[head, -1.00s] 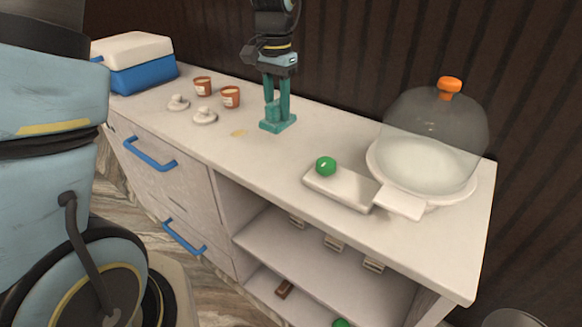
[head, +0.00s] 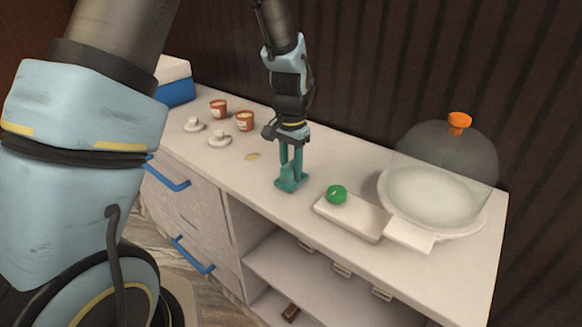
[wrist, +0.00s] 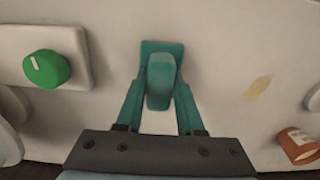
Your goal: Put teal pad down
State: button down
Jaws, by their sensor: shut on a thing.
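The teal pad (head: 289,185) is a small flat block with an upright handle, and it is at the counter top between the yellow smear and the white slab. In the wrist view the pad (wrist: 162,47) shows past the fingertips, with its rounded handle toward me. My gripper (head: 291,168) has teal fingers and points down over the pad. It is shut on the pad's handle, and the pad looks level. In the wrist view my gripper (wrist: 160,95) has one finger on each side of the handle. I cannot tell whether the pad's underside touches the counter.
A yellowish smear (head: 253,156) lies left of the pad. A white slab (head: 362,220) with a green round thing (head: 337,194) lies to the right. Beyond it stands a glass dome (head: 445,158) over a white dish (head: 481,217). Terracotta cups (head: 245,121) stand at the back left.

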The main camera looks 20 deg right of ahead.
aim_at(291, 164)
jog(key=shift+f, duration=0.2)
jog(key=c, duration=0.5)
grip_release()
jog(key=shift+r, duration=0.1)
notch_tip(291, 164, up, 12)
jog(key=b, duration=0.2)
jog(key=s+a+f+n, duration=0.1)
jog(key=a+n, duration=0.2)
jog(key=a, duration=0.7)
jog(key=s+a+f+n+t, duration=0.1)
jog(key=a+n, duration=0.3)
jog(key=a, duration=0.6)
jog(key=s+a+f+n, duration=0.2)
jog(key=a+n, duration=0.2)
jog(key=a, duration=0.6)
jog(key=shift+f+t, duration=0.3)
jog(key=shift+f, duration=0.1)
